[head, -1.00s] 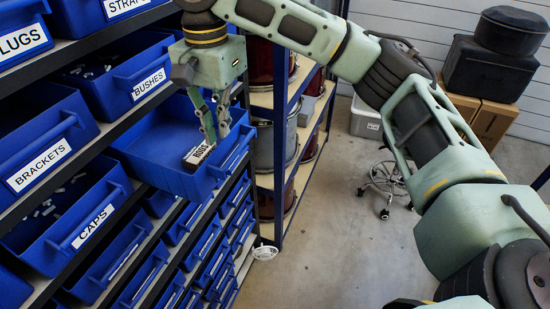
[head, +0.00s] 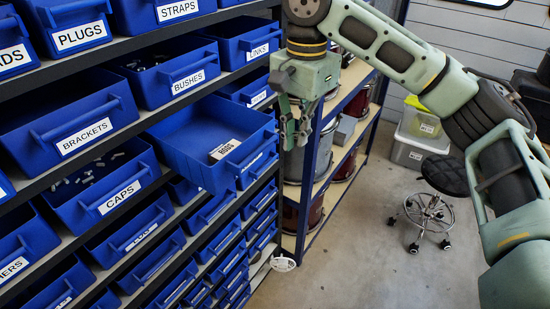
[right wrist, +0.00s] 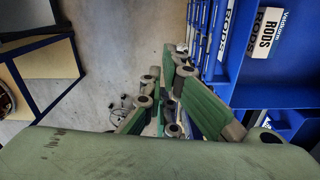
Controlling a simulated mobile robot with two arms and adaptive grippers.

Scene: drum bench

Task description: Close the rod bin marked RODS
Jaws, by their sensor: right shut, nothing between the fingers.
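The rod bin (head: 178,133) is a blue open bin pulled well out of the shelf, past its neighbours. A small white-and-dark box marked RODS (head: 224,150) lies inside near its front. The bin's front label is seen at a steep angle in the head view, but RODS reads on the bin front (right wrist: 226,25) in the right wrist view. My right gripper (head: 294,142) is shut and empty, just outside the bin's front, to its right in the head view. Its fingers (right wrist: 160,68) also show in the right wrist view. My left gripper is not in view.
Neighbouring blue bins include BUSHES (head: 172,75) above, CAPS (head: 100,185) to the left and LINKS (head: 245,45) behind. A second shelf with drums (head: 335,150) stands close behind the right gripper.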

